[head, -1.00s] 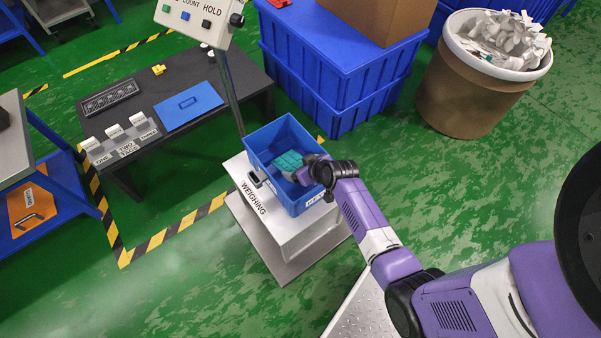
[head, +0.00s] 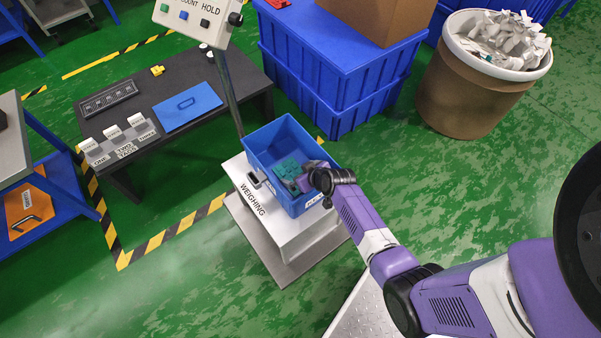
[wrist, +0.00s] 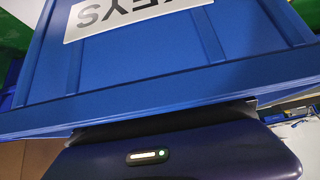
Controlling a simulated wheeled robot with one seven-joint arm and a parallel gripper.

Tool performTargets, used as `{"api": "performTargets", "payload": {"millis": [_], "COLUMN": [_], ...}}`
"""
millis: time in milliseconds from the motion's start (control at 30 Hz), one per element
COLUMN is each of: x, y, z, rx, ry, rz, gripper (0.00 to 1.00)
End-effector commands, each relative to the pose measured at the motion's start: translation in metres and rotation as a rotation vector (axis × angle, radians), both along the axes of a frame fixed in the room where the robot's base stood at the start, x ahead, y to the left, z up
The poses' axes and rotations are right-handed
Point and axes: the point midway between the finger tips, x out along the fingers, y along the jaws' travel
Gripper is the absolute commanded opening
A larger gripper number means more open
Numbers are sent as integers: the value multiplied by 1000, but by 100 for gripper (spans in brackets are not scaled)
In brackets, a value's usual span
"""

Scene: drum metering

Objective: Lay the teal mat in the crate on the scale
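The blue crate (head: 262,150) stands on the scale (head: 296,236), which is lettered WEIGHING. The teal mat (head: 286,168) is inside the crate, near its middle, and shows only in the head view. My gripper (head: 297,184) reaches over the crate's near right wall, with its fingers down inside beside the mat. The fingers are too small and too hidden to show whether they hold the mat. In the wrist view, the crate's outer wall (wrist: 140,60) with a KEYS label fills the picture and hides the fingertips.
A post with a button panel (head: 197,20) rises behind the scale. A black table (head: 150,92) with a blue board (head: 187,107) stands to the left. Stacked blue bins (head: 335,85) stand behind the crate. A brown drum (head: 465,98) stands at the right.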

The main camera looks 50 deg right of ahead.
Motion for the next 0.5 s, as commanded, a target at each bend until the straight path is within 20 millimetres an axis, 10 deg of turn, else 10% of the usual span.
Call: {"api": "performTargets", "payload": {"millis": [500], "x": [-39], "y": [12], "z": [49], "rx": [-1], "ry": [-2], "rz": [0], "gripper": [100]}}
